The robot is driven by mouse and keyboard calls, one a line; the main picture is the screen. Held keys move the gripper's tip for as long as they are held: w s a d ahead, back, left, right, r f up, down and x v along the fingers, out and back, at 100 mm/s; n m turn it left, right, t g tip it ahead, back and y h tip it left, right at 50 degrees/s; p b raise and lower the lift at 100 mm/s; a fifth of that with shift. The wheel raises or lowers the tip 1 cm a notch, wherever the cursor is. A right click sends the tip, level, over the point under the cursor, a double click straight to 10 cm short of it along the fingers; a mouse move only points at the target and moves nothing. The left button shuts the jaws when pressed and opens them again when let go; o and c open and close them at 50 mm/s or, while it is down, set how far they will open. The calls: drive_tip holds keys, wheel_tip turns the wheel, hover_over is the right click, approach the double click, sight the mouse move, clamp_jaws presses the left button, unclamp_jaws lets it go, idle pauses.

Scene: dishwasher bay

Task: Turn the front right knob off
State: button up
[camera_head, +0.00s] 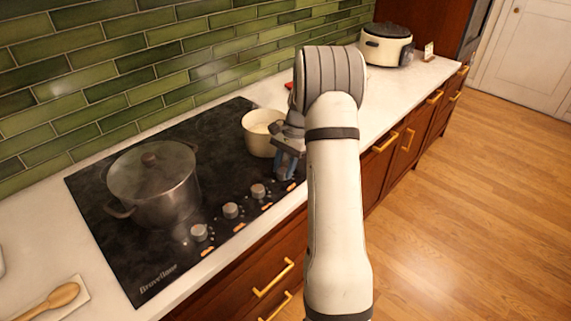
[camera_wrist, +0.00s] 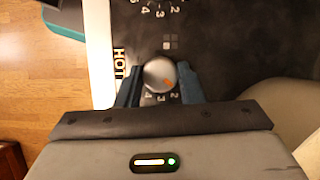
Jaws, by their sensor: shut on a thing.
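My gripper (camera_head: 287,168) is at the right end of the row of knobs on the black cooktop (camera_head: 100,228). In the wrist view my gripper (camera_wrist: 159,80) has its two blue-grey fingers closed on the sides of a round silver knob (camera_wrist: 157,71). The knob has an orange mark on its lower right, and printed numbers show around its lower edge. In the head view this knob is hidden behind my gripper. Three other silver knobs, the nearest of them (camera_head: 257,191) to my gripper, stand to the left, untouched.
A lidded steel pot (camera_head: 155,188) sits on the cooktop's left part. A cream pot (camera_head: 258,143) stands close behind my gripper.

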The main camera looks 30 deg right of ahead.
drive_tip(key=n, duration=0.1)
drive_tip(key=n+g, duration=0.1)
drive_tip(key=n, duration=0.1)
drive_tip(key=n+h, duration=0.1)
drive_tip(key=shift+w+r+n, duration=0.2)
drive_tip(key=shift+w+n, duration=0.1)
drive_tip(key=shift+a+n+g+h+p, duration=0.15)
drive_tip(key=shift+n+g+h+p, duration=0.35)
drive_tip(key=shift+n, duration=1.2)
drive_tip(key=shift+f, duration=0.1)
drive_tip(key=o, duration=0.8)
drive_tip(key=shift+o, duration=0.9)
drive_tip(key=shift+f, duration=0.1)
drive_tip(key=b+v, duration=0.1)
drive_tip(key=v, duration=0.7)
